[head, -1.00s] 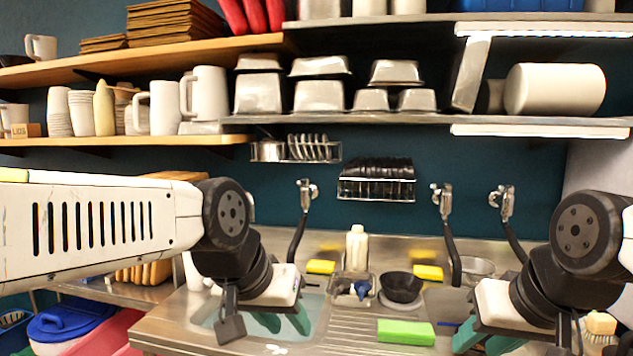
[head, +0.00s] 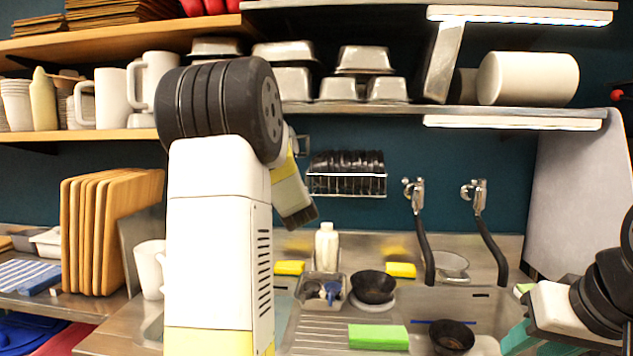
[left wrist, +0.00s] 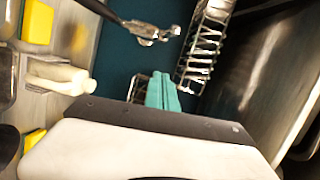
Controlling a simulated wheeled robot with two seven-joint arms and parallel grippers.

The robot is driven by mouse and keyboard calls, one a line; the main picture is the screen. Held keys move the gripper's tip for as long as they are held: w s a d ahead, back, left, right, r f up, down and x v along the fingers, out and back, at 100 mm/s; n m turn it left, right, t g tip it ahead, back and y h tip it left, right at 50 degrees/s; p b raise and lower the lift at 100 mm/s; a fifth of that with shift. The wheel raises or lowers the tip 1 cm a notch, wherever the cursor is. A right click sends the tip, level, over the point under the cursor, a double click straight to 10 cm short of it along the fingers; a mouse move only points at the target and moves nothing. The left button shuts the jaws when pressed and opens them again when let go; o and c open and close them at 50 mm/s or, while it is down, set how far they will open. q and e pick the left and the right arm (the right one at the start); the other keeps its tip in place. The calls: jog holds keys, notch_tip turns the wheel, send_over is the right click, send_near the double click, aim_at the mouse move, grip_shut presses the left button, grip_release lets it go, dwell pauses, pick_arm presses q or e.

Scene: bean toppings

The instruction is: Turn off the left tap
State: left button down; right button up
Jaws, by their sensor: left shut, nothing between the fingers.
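The left tap is hidden behind my left arm in the head view. A metal wall tap (left wrist: 150,32) with a dark hose shows in the left wrist view, and I take it for the left tap. My left gripper (left wrist: 163,92) has its teal fingers together and empty, just below that tap in the picture and apart from it. Its fingers are hidden in the head view. Two other taps, the middle tap (head: 415,195) and the right tap (head: 478,195), hang on the wall. My right gripper (head: 518,340) is partly cut off at lower right; its opening is unclear.
A black-filled wire rack (head: 346,183) hangs on the wall. A white bottle (head: 327,246), a metal caddy (head: 320,304), a black bowl (head: 373,286) and a green sponge (head: 378,337) are around the sink. Cutting boards (head: 110,232) stand at left. A metal shelf (head: 390,112) runs above.

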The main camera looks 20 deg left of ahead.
pick_arm(q)
jog(key=w+a, duration=0.8)
jog(key=a, duration=0.1)
jog(key=shift+a+m, duration=0.2)
jog(key=shift+m, duration=0.2)
